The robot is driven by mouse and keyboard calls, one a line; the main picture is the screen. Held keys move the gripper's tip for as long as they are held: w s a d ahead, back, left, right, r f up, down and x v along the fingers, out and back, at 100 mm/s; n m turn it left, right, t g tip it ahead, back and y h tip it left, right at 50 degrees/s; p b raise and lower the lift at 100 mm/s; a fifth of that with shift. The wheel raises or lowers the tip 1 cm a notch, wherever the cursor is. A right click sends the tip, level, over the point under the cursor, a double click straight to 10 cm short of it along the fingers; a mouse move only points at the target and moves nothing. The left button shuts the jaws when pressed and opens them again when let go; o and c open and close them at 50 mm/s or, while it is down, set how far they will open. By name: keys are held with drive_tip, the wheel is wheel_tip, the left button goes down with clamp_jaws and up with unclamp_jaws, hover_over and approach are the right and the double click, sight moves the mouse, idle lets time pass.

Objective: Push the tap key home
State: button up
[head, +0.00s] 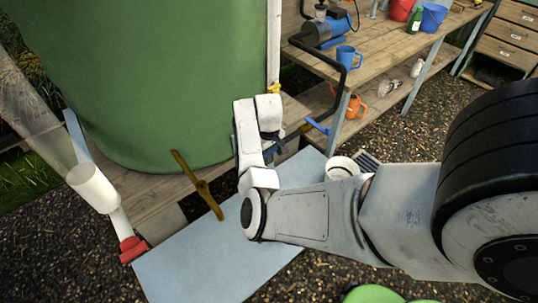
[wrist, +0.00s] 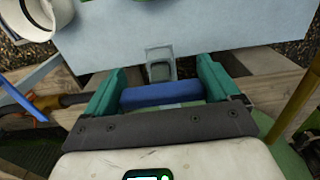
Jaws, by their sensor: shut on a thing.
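My gripper (wrist: 158,90) shows in the wrist view with its two teal fingers on either side of a blue bar (wrist: 161,95), shut on it. The bar lies level between the fingers; it appears to be the handle of the tap key. A grey rectangular piece (wrist: 160,63) shows just beyond it, over the pale blue board (wrist: 110,30); whether they are joined I cannot tell. In the head view, my gripper (head: 273,148) is beside the green tank (head: 170,70), mostly hidden by my wrist. The key's far end and its seat are hidden.
The pale board (head: 195,265) lies before the tank. A red fitting (head: 132,249) on a white pipe is at lower left. A white pot (head: 342,167) and a cluttered bench (head: 385,55) are right.

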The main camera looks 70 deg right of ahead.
drive_tip(key=shift+f, duration=0.5)
idle(1.2)
drive_tip(key=o, duration=0.8)
wheel_tip(320, 180, up, 11)
drive_tip(key=shift+f, duration=0.1)
idle(0.6)
drive_tip(key=s+a+f+n, duration=0.2)
drive_tip(key=s+a, duration=0.1)
drive_tip(key=a, duration=0.7)
drive_tip(key=s+a+f+n, duration=0.2)
drive_tip(key=s+a, duration=0.2)
drive_tip(key=a, duration=0.6)
drive_tip(key=s+a+f+n+t, duration=0.1)
drive_tip(key=s+a+f, duration=0.1)
drive_tip(key=a, duration=0.8)
drive_tip(key=shift+s+a+f+n, duration=0.15)
drive_tip(key=shift+s+a+n, duration=0.2)
drive_tip(key=shift+s, duration=0.55)
